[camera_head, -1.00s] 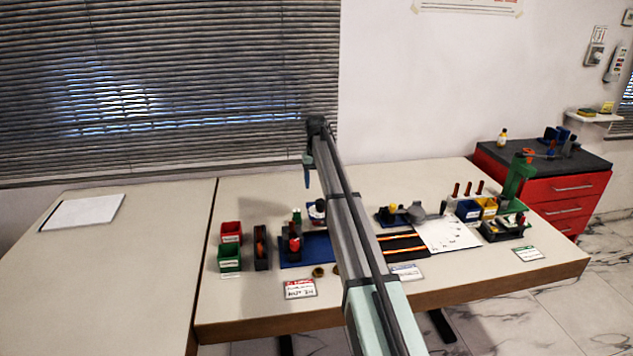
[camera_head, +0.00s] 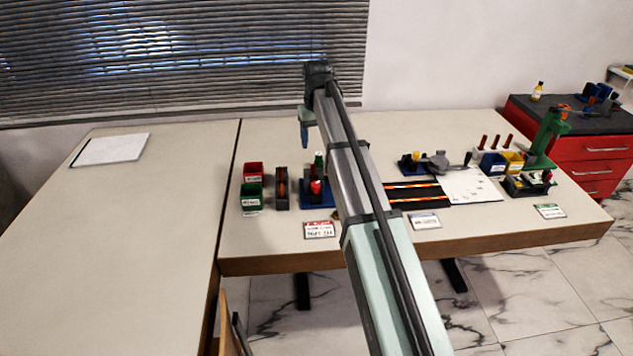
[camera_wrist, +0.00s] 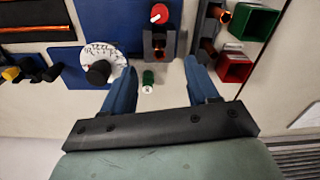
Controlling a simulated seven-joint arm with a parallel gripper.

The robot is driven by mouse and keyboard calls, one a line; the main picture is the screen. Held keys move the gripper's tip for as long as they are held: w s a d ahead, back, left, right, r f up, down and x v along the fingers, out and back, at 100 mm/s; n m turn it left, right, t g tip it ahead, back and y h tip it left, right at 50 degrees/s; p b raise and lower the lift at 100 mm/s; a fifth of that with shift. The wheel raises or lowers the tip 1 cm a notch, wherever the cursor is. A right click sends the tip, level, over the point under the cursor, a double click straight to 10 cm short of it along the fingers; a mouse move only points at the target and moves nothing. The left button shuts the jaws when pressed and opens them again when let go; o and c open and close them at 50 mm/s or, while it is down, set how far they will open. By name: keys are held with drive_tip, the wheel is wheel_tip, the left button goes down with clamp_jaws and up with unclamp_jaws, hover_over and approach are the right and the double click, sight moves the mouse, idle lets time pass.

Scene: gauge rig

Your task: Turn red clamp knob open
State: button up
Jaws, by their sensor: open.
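The red knob (camera_wrist: 159,13) shows at the top of the wrist view, on a dark clamp block (camera_wrist: 159,42) over a blue base plate (camera_wrist: 112,20). In the head view the red knob (camera_head: 315,187) sits at the table's front left part. My gripper (camera_wrist: 158,68) is open and empty, its two blue fingers spread, with the knob beyond the fingertips. A small green-topped item (camera_wrist: 148,78) shows between the fingers. In the head view my gripper (camera_head: 304,130) hangs above and behind the knob, apart from it. The knob's turn angle is unclear.
A white dial with a black knob (camera_wrist: 98,72) lies near the left finger. Green (camera_head: 251,192) and red bins (camera_head: 253,172) and a dark orange-striped holder (camera_head: 281,188) stand left of the clamp. The left table is mostly clear.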

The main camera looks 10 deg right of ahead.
sight(316, 184)
drive_tip(key=s+f, duration=0.1)
drive_tip(key=f, duration=0.3)
drive_tip(key=s+f+n, duration=0.1)
drive_tip(key=f, duration=0.4)
drive_tip(key=s+f+n, duration=0.1)
drive_tip(key=f, duration=0.4)
drive_tip(key=shift+s+f+g, duration=0.1)
drive_tip(key=shift+f+g, duration=0.1)
drive_tip(key=shift+g, duration=0.1)
drive_tip(key=c, duration=1)
